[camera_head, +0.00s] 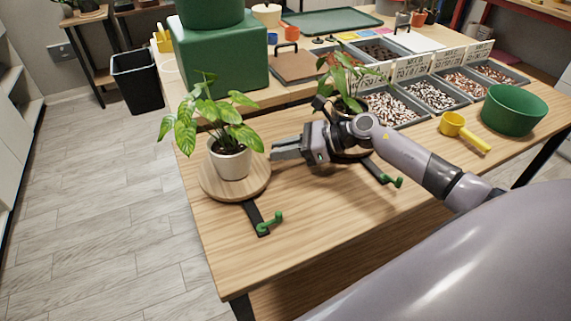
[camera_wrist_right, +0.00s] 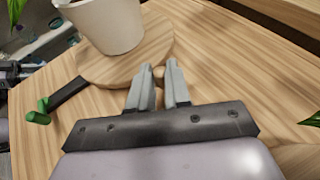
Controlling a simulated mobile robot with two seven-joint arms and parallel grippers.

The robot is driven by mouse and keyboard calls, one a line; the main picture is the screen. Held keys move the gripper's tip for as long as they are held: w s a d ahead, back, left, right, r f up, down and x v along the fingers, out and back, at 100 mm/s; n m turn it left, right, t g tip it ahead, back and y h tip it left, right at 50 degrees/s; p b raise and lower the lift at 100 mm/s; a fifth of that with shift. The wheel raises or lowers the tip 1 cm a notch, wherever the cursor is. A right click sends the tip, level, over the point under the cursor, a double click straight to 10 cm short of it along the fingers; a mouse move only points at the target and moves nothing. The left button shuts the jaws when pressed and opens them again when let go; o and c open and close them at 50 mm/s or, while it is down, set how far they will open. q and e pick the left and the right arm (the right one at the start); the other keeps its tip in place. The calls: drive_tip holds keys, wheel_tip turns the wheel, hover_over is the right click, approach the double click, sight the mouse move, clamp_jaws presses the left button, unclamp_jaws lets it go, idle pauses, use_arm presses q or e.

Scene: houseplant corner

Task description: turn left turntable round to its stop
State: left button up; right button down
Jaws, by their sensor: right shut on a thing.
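The left turntable (camera_head: 207,188) is a round wooden disc near the table's left edge. A white pot (camera_head: 231,163) with a leafy plant stands on it. A black bar (camera_head: 256,217) with a green upright end (camera_head: 270,221) sticks out from its front. My right gripper (camera_head: 273,150) is at the disc's right side, fingers pointing left. In the right wrist view the fingertips (camera_wrist_right: 158,68) meet the disc's rim (camera_wrist_right: 150,55), with a narrow gap between the fingers. It is shut on the turntable's edge; the exact contact is hard to see.
A second potted plant (camera_head: 345,85) stands behind my right arm, with another green-ended bar (camera_head: 392,180). Trays of pebbles (camera_head: 430,95), a yellow scoop (camera_head: 462,131) and a green pot (camera_head: 514,110) are to the right. A green box (camera_head: 220,62) stands behind. The table front is clear.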

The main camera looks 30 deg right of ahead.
drive_tip(key=shift+w+b, duration=0.85)
drive_tip(key=shift+w, duration=0.2)
drive_tip(key=c, duration=1.1)
unclamp_jaws()
wheel_tip(320, 180, up, 20)
drive_tip(key=p, duration=0.1)
drive_tip(key=shift+d, duration=0.1)
